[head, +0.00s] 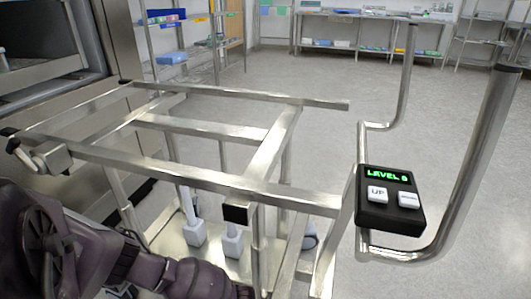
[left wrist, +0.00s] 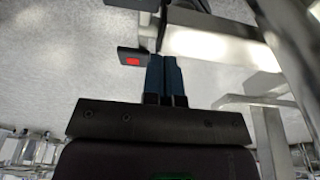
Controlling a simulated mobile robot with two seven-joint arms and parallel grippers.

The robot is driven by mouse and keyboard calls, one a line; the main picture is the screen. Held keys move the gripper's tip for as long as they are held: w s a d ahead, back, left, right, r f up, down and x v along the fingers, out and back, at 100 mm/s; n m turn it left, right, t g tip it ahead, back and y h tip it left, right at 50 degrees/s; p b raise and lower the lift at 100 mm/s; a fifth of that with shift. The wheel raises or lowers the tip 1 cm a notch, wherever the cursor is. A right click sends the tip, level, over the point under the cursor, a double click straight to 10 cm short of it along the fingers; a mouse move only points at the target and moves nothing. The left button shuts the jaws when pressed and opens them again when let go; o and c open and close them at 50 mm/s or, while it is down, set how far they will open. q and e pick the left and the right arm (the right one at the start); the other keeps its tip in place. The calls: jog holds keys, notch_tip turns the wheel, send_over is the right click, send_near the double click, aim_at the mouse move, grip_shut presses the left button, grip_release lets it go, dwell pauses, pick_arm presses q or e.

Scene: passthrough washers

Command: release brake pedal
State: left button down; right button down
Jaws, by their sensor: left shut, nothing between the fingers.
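In the left wrist view, a small black pedal (left wrist: 128,62) with a red square on its face sticks out to the left of my left gripper's fingertips. My left gripper (left wrist: 164,60) is shut and empty, its blue-black fingers side by side. The fingertips are close to the pedal's right end; I cannot tell whether they touch it. In the head view my left arm comes in at the lower left and its gripper is hidden. The pedal is not clearly seen there. The steel cart (head: 200,170) stands in front of me. My right gripper is in neither view.
A control box (head: 392,222) with a green "LEVEL" display and two white buttons sits by the cart's curved handle (head: 480,160). A steel washer (head: 60,70) stands at the left. Shelves (head: 200,45) stand behind. The floor (head: 310,85) beyond the cart is clear.

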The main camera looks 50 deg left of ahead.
pick_arm(q)
jog(key=shift+f+b, duration=0.3)
jog(key=shift+f, duration=0.25)
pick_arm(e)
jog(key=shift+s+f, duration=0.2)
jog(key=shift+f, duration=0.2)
